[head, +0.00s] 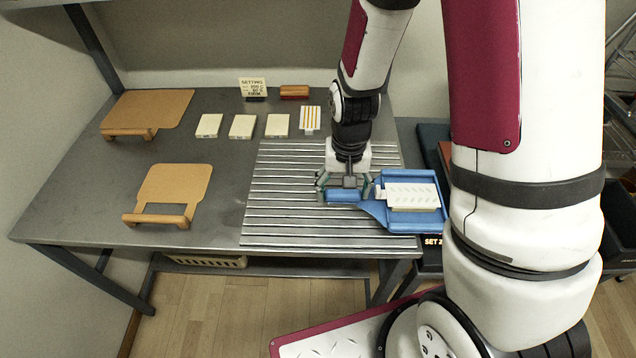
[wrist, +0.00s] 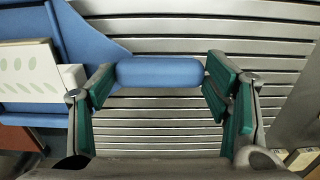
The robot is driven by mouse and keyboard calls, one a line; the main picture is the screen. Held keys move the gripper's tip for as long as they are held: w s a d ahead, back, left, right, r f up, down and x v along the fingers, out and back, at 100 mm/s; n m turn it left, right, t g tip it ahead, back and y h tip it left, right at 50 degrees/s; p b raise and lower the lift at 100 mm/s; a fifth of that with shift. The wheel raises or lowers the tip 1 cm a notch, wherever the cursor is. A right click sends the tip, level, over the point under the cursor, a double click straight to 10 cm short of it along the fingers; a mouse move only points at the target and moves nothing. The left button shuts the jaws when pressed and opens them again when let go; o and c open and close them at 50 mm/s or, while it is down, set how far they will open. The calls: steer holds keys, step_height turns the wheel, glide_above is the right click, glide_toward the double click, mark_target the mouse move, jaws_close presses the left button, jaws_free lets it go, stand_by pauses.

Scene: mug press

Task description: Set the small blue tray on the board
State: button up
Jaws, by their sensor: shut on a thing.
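The small blue tray (head: 430,180) has a rounded handle on its left side and a white block with a leaf-like pattern (head: 412,196) on it. My gripper (head: 345,190) is shut on the handle. In the wrist view my gripper's green-padded fingers (wrist: 160,80) hold the handle's two ends, and part of the tray (wrist: 90,42) shows at upper left. The handle is over the right part of the grey slatted board (head: 285,215), while the tray's body reaches past the table's right edge. I cannot tell the gap beneath it.
Two tan handled boards (head: 150,108) (head: 175,183) lie on the table's left. Several pale blocks (head: 242,126), a striped card (head: 310,119), a sign (head: 253,88) and an orange-brown block (head: 294,91) stand at the back. Dark equipment (head: 433,132) is right of the table. The slatted board's left part is clear.

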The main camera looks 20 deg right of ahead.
steer(key=w+a, duration=0.3)
steer(key=w, duration=0.1)
steer(key=w+a+f, duration=0.1)
steer(key=w+a, duration=0.2)
steer(key=w, duration=0.1)
steer(key=w+a, duration=0.3)
steer(key=w, duration=0.1)
steer(key=shift+w+a+f, duration=0.15)
steer(key=shift+w+f, duration=0.05)
steer(key=shift+f, duration=0.1)
steer(key=shift+f+p, duration=0.5)
steer(key=shift+f, duration=1.25)
steer(key=o, duration=1.4)
steer(key=shift+c, duration=0.2)
step_height(320, 180, up, 12)
steer(key=b, duration=0.1)
steer(key=shift+r, duration=0.2)
